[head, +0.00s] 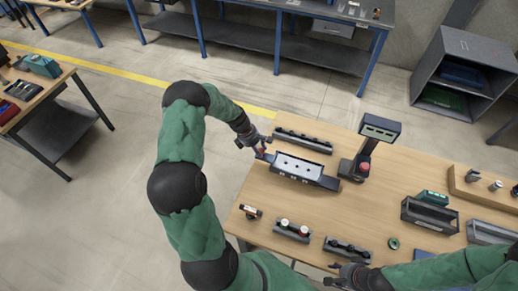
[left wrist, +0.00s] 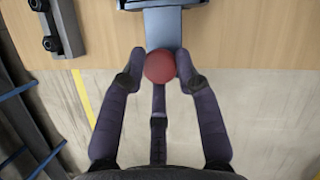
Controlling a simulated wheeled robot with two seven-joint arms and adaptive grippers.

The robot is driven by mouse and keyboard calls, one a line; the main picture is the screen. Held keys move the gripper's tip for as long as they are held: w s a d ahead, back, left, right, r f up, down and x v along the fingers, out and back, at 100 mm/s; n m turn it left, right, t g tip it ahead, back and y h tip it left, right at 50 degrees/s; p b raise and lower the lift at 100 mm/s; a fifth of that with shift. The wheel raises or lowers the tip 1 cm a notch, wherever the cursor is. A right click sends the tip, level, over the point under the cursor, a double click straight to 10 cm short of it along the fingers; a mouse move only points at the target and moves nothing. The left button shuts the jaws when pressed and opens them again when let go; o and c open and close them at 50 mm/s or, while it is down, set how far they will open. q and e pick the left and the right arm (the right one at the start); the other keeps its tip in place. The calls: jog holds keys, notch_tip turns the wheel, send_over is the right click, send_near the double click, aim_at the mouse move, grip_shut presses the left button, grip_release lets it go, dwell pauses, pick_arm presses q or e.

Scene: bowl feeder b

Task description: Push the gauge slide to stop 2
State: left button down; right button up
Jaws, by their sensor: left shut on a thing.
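The gauge (head: 299,168) is a dark, long body with a pale plate with several small dark marks, at the left edge of the table. A round red knob (left wrist: 160,67) sits on a grey-blue slide bar (left wrist: 162,28) that sticks out from the gauge's left end. My left gripper (head: 260,149) is shut on the knob; in the left wrist view the two fingertips (left wrist: 160,62) touch it on both sides. Which stop the slide is at cannot be read. My right gripper (head: 337,272) is low over the table's front edge, away from the gauge; its fingers are too small to judge.
A dark rack (head: 302,140) lies behind the gauge. A post with a display (head: 380,127) and red button stands to its right. Small trays with parts (head: 292,230) (head: 347,249) line the front. Bins (head: 429,214) stand at right. Bare wood lies between.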

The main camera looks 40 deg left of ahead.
pick_arm(q)
jog(key=w+d+p, duration=0.2)
jog(key=d, duration=0.5)
jog(key=w+d+p, duration=0.3)
jog(key=d, duration=0.5)
jog(key=w+d+p, duration=0.2)
jog(key=d, duration=0.6)
jog(key=shift+w+r, duration=0.1)
jog(key=shift+w, duration=0.15)
jog(key=shift+a, duration=0.1)
jog(key=c, duration=0.9)
grip_release()
jog(key=shift+s, duration=0.1)
jog(key=v, duration=1.2)
